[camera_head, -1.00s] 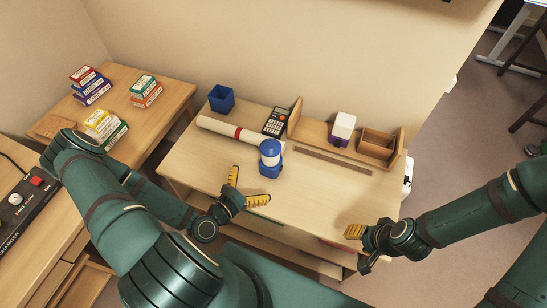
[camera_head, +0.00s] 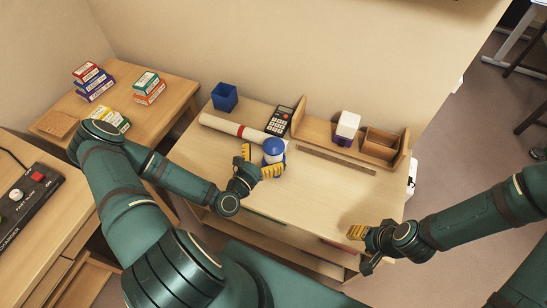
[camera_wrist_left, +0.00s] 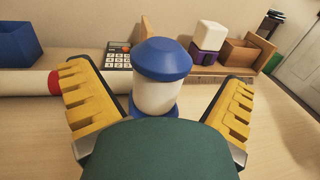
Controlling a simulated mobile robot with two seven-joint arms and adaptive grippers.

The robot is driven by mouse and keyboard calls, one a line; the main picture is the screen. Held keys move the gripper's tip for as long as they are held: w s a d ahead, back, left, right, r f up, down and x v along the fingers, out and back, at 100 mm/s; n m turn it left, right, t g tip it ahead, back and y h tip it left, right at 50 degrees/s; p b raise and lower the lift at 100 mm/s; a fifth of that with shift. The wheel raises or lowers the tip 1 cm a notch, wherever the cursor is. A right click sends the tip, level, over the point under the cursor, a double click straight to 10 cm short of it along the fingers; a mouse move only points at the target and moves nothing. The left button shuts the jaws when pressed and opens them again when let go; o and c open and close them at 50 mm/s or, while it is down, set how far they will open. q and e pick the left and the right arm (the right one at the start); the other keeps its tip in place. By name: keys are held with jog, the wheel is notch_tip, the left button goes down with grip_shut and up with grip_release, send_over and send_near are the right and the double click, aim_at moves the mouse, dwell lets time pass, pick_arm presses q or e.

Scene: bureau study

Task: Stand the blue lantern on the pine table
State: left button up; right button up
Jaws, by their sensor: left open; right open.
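The blue lantern (camera_head: 273,151) has a blue cap, a white body and a blue base. It stands upright on the pale wooden table in the middle (camera_head: 215,168). My left gripper (camera_head: 260,161) is open, with its yellow fingers on either side of the lantern. In the left wrist view the lantern (camera_wrist_left: 162,75) stands between the spread fingers, with a gap on both sides; its base is partly hidden by my gripper. My right gripper (camera_head: 357,233) is open and empty over the table's front right edge. I cannot tell which table is the pine one.
A rolled white paper with a red band (camera_head: 222,125) and a calculator (camera_head: 278,121) lie behind the lantern. A second table at left (camera_head: 175,88) bears stacked boxes.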

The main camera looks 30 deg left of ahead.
aim_at(274, 146)
pick_arm(q)
jog(key=w, duration=0.4)
jog(key=shift+w+d+f, duration=0.1)
jog(key=shift+w+d, duration=0.05)
jog(key=shift+d, duration=0.25)
jog(key=shift+c, duration=0.3)
jog(key=c, duration=1.3)
